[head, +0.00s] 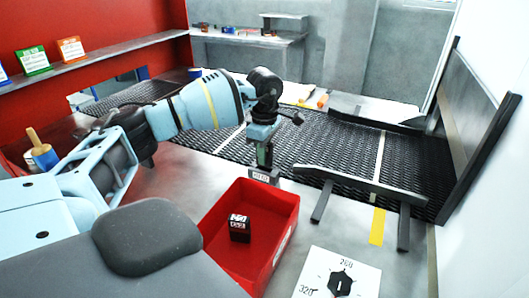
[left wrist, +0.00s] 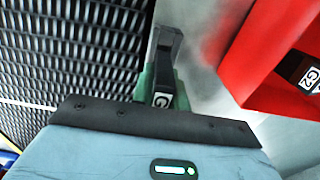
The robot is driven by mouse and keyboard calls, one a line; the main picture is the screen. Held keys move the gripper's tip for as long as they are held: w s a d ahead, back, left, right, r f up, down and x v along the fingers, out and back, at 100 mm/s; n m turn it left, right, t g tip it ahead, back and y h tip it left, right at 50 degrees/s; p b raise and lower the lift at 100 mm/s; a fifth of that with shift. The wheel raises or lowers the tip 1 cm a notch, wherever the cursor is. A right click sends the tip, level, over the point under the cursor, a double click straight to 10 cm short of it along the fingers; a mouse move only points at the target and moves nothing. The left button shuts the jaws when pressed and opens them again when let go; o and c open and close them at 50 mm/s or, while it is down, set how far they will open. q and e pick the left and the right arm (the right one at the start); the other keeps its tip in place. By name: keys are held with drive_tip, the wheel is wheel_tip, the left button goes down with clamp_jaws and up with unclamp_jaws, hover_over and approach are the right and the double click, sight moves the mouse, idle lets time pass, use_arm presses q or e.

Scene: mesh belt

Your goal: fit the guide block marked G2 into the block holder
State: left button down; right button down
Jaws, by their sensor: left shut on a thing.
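My left gripper (head: 263,152) points down beside the mesh belt. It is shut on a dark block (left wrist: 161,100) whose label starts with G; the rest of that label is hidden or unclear. Below the gripper in the head view is a dark grey piece with a small white label (head: 264,176); I cannot tell whether it is the held block or the block holder. A black block marked G2 (left wrist: 310,78) lies in the red bin; it also shows in the head view (head: 239,228). My right gripper is not in view.
The red bin (head: 213,217) stands on the grey table close to the gripper. A black rail (head: 358,184) on legs edges the mesh belt (head: 320,150). A white card with a dial (head: 364,277) lies right of the bin. A shelf (head: 100,58) is at the left.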

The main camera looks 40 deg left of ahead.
use_arm(q)
drive_tip(key=shift+f, duration=1.4)
idle(2.0)
drive_tip(key=c, duration=1.4)
unclamp_jaws()
drive_tip(key=shift+o, duration=0.5)
drive_tip(key=shift+f, duration=0.15)
wheel_tip(320, 180, up, 8)
drive_tip(key=shift+r, duration=0.2)
